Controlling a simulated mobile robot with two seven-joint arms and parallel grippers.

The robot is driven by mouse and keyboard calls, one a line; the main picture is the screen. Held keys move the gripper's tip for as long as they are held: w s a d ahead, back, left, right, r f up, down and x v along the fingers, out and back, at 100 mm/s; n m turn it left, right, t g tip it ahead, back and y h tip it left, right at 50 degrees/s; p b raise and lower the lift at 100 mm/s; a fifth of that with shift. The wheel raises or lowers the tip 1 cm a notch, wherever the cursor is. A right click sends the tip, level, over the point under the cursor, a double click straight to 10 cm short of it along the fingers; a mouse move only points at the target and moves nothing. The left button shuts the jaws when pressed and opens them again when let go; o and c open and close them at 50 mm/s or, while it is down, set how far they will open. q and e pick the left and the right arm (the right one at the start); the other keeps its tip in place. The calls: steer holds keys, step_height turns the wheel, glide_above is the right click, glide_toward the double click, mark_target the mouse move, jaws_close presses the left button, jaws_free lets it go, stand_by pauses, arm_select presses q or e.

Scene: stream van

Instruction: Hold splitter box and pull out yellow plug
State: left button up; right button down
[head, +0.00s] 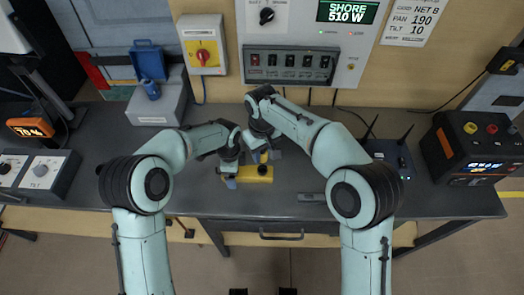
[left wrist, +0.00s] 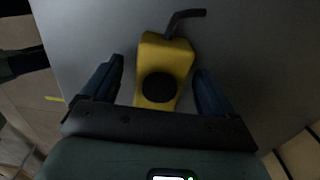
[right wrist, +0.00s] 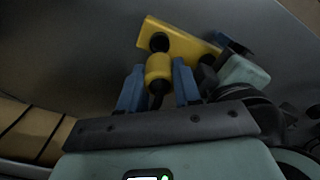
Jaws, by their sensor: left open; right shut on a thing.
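The yellow splitter box (head: 258,174) lies on the dark bench top, with round black sockets on its top. In the left wrist view one end of the box (left wrist: 178,58) shows a black round socket, and a dark cable leaves its far end. My left gripper (head: 230,182) is open, with its blue fingers on either side of that end and gaps showing. The yellow plug (right wrist: 158,68) is between the blue fingers of my right gripper (right wrist: 159,80), which is shut on it. The plug stands at the box (right wrist: 190,44); I cannot tell whether it is still seated.
A grey box with a blue open-topped case (head: 147,62) stands at the back left. A black router with antennas (head: 392,152) and a power unit (head: 480,148) stand on the right. A small dark item (head: 311,197) lies near the front edge. A drawer handle (head: 281,236) is below.

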arm_select(q)
steer(key=shift+r, duration=0.1)
step_height(320, 180, up, 7)
steer(key=shift+r, duration=0.5)
steer(key=shift+d, duration=0.1)
